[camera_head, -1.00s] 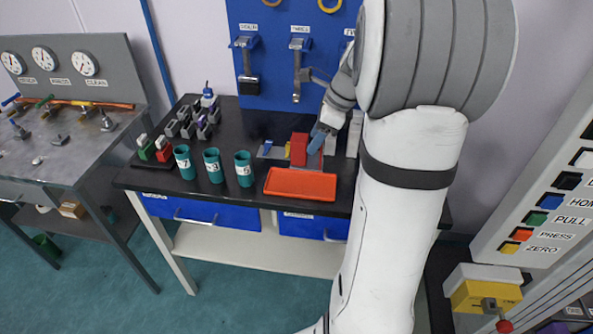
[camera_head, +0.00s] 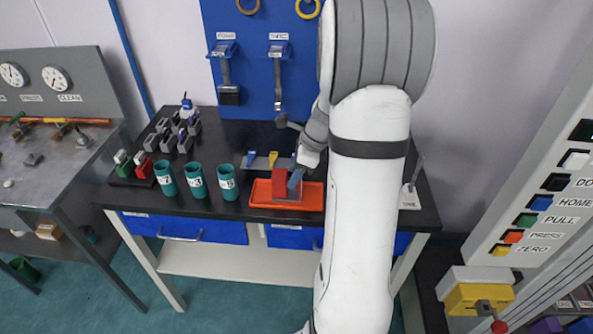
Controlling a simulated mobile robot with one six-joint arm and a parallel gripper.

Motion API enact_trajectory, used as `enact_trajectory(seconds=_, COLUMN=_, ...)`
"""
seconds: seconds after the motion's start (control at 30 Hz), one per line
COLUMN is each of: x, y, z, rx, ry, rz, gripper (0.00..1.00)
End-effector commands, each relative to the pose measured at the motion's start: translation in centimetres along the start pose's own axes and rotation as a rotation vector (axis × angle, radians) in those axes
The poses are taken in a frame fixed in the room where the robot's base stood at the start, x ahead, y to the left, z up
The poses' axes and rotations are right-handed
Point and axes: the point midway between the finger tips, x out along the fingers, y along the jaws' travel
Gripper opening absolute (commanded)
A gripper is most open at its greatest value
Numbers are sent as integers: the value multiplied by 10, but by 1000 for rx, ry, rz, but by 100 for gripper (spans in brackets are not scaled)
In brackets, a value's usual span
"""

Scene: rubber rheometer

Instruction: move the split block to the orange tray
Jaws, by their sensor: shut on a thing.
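The split block (camera_head: 281,181), red with a grey lower part, is at the orange tray (camera_head: 259,202). It covers the middle of the tray in this view. Whether it rests on the tray floor or hangs just above it, I cannot tell. My gripper (camera_head: 295,179), with blue fingers, reaches down from the upper right and is shut on the block's right side. The far finger and the contact are partly hidden.
Teal numbered cups (camera_head: 196,181) stand left of the tray. A grey strip with coloured pieces (camera_head: 252,161) lies behind it. Grey blocks in a rack (camera_head: 162,143) are at the back left. A white stand (camera_head: 409,196) is at the right. The blue tool panel (camera_head: 251,107) rises behind.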

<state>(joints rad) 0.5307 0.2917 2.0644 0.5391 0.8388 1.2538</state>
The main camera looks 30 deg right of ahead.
Motion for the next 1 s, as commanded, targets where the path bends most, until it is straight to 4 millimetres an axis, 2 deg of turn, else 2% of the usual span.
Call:
enact_trajectory(seconds=0.23, x=2, y=0, z=-1, rx=0, ry=0, rz=-1, gripper=10)
enact_trajectory(seconds=0.27, x=2, y=0, z=-1, rx=0, ry=0, rz=-1, gripper=49)
enact_trajectory(seconds=0.5, x=1, y=0, z=-1, rx=1, ry=0, rz=-1, gripper=69)
enact_trajectory(seconds=0.83, x=-4, y=-1, z=0, rx=1, ry=0, rz=-3, gripper=70)
enact_trajectory(seconds=1.0, x=-29, y=-2, z=0, rx=1, ry=-1, rz=-7, gripper=70)
